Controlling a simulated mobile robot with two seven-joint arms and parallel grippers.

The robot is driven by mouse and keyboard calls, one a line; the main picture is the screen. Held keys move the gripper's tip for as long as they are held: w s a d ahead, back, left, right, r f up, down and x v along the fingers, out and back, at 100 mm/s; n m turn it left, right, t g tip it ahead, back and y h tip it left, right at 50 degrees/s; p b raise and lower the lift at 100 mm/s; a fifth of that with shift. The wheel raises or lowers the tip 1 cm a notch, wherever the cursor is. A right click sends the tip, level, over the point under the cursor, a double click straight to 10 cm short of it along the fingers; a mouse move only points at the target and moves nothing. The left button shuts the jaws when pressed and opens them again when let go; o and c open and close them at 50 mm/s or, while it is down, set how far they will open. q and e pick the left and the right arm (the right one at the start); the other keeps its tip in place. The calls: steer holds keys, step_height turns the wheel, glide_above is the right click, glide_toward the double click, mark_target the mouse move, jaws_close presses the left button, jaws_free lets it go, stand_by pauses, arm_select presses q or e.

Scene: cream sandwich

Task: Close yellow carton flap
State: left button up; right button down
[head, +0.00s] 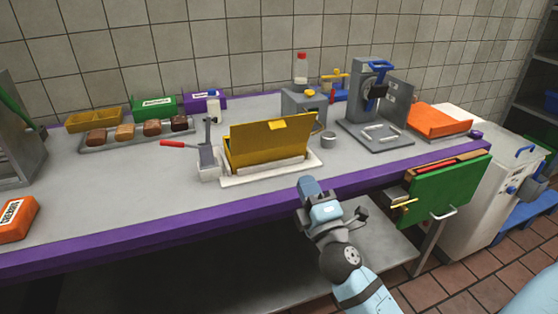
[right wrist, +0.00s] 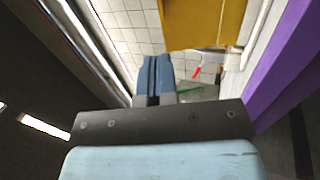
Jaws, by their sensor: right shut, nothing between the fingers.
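The yellow carton (head: 232,155) sits on a white board (head: 232,181) near the counter's front edge. Its broad yellow flap (head: 255,136) stands up and leans back, with a brighter tab (head: 278,124) at its top edge. My right gripper (head: 307,187) is shut and empty, in front of the carton's right end by the purple counter edge, apart from the flap. In the right wrist view its blue fingers (right wrist: 155,74) are together, and a yellow panel (right wrist: 203,22) of the carton shows beyond them. My left gripper is not in view.
A grey holder with a red-handled tool (head: 207,160) stands left of the carton. A small grey cup (head: 328,137) stands to its right. A grey press (head: 365,100) and an orange tray (head: 438,121) are farther right. The left front counter is mostly clear.

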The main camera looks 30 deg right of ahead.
arm_select(q)
steer(key=p, duration=0.4)
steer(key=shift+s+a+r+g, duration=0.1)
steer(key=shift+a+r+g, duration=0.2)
arm_select(e)
glide_toward(279, 120)
steer(key=x, duration=0.5)
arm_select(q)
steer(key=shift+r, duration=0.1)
arm_select(e)
steer(key=shift+w, duration=0.1)
